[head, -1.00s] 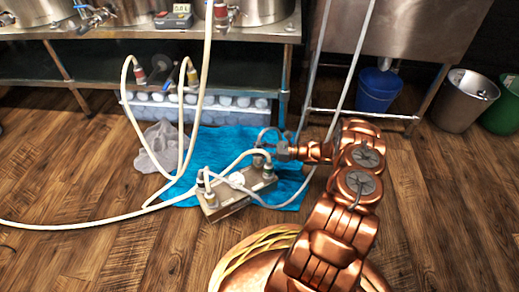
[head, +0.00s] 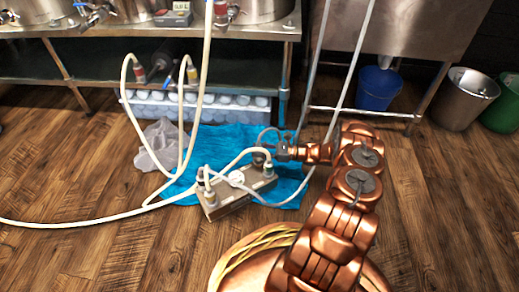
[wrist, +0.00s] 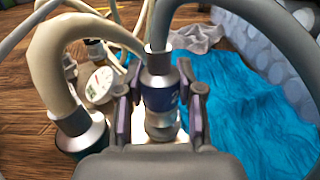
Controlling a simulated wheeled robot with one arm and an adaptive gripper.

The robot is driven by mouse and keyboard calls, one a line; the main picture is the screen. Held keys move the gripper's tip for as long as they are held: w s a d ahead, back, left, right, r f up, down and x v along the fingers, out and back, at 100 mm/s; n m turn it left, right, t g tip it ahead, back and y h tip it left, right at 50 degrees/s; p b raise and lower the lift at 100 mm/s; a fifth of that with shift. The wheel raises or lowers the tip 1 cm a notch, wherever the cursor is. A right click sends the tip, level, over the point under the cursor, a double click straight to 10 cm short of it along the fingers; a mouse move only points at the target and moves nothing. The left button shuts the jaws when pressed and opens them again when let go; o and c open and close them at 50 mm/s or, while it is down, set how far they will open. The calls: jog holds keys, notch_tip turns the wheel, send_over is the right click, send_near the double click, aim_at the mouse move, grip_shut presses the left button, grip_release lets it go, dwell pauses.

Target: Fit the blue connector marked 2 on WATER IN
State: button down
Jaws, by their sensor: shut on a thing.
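My gripper (wrist: 161,112) is shut on the blue connector (wrist: 161,92), a metal fitting with a blue band and a partly visible pale mark. A grey hose rises from its top. In the head view my gripper (head: 272,153) is at the far right corner of the metal plate chiller (head: 238,201). The connector's metal lower end is over or on a port there; I cannot tell whether it is seated. No WATER IN label is readable. A green-banded connector (wrist: 82,135) with a beige hose stands close to the left of my gripper.
A round white gauge (wrist: 101,84) sits on the chiller. Other hoses loop beside it. A crate of bottles (head: 225,106) stands under the bench.

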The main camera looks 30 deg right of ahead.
jog(key=shift+f, duration=0.6)
jog(key=c, duration=0.7)
grip_release()
jog(key=shift+o, duration=0.2)
jog(key=shift+d, duration=0.1)
jog(key=v, duration=1.2)
